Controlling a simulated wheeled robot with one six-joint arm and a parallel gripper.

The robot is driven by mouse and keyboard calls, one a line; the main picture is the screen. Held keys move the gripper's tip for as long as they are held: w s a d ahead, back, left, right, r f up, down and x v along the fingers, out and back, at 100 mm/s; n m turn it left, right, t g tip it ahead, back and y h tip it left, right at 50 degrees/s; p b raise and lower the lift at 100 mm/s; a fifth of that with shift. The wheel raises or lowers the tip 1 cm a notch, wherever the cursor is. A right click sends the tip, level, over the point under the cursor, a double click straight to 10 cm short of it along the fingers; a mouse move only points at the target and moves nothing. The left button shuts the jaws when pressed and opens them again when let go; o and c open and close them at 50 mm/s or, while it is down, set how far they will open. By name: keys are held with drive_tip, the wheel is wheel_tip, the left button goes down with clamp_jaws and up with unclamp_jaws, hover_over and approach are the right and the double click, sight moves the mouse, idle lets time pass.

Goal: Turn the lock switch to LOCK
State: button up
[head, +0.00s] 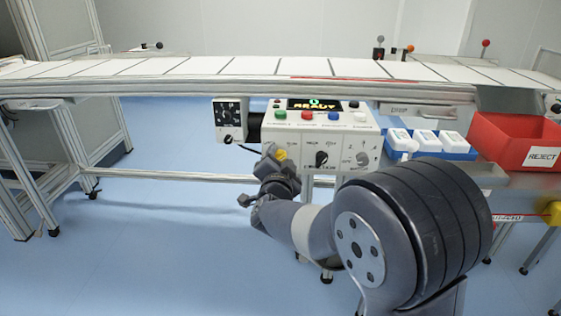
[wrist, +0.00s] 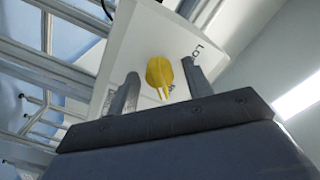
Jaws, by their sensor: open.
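The lock switch is a yellow knob (wrist: 160,74) on a white panel face (wrist: 140,40) in the wrist view. In the head view, the yellow knob (head: 281,154) shows at the lower left of the white control box (head: 340,140), just above my gripper (head: 268,160). In the wrist view my gripper (wrist: 160,85) is open. One finger is on each side of the knob in the picture; I cannot tell whether either touches it. Lettering starting "LO" is partly visible on the panel beside the right finger. The rest of the label is hidden.
The control box carries coloured buttons, a lit display (head: 314,104) and a black knob (head: 321,158). A small dial box (head: 230,117) hangs at its left. A red REJECT bin (head: 515,143) and a blue tray (head: 460,150) are at right. The conveyor (head: 200,67) runs above.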

drive_tip(key=shift+c, duration=0.5)
drive_tip(key=c, duration=0.9)
drive_tip(key=shift+r+n+p, duration=0.1)
drive_tip(key=shift+n+p, duration=0.2)
drive_tip(key=shift+p, duration=0.1)
drive_tip(key=n+p, duration=0.2)
drive_tip(key=shift+r+n+p, duration=0.15)
drive_tip(key=shift+n+p, duration=0.2)
drive_tip(key=shift+n, duration=0.05)
drive_tip(key=n+p, duration=0.4)
drive_tip(key=n, duration=0.1)
drive_tip(key=shift+a, duration=0.1)
drive_tip(key=n+p, duration=0.3)
drive_tip(key=n, duration=0.2)
drive_tip(key=shift+n, duration=0.4)
drive_tip(key=shift+a+f+n+p, duration=0.15)
drive_tip(key=shift+n+p, duration=0.4)
drive_tip(key=shift+n, duration=0.4)
drive_tip(key=shift+d+f+n+p, duration=0.1)
drive_tip(key=shift+n+p, duration=0.45)
drive_tip(key=shift+n, duration=0.4)
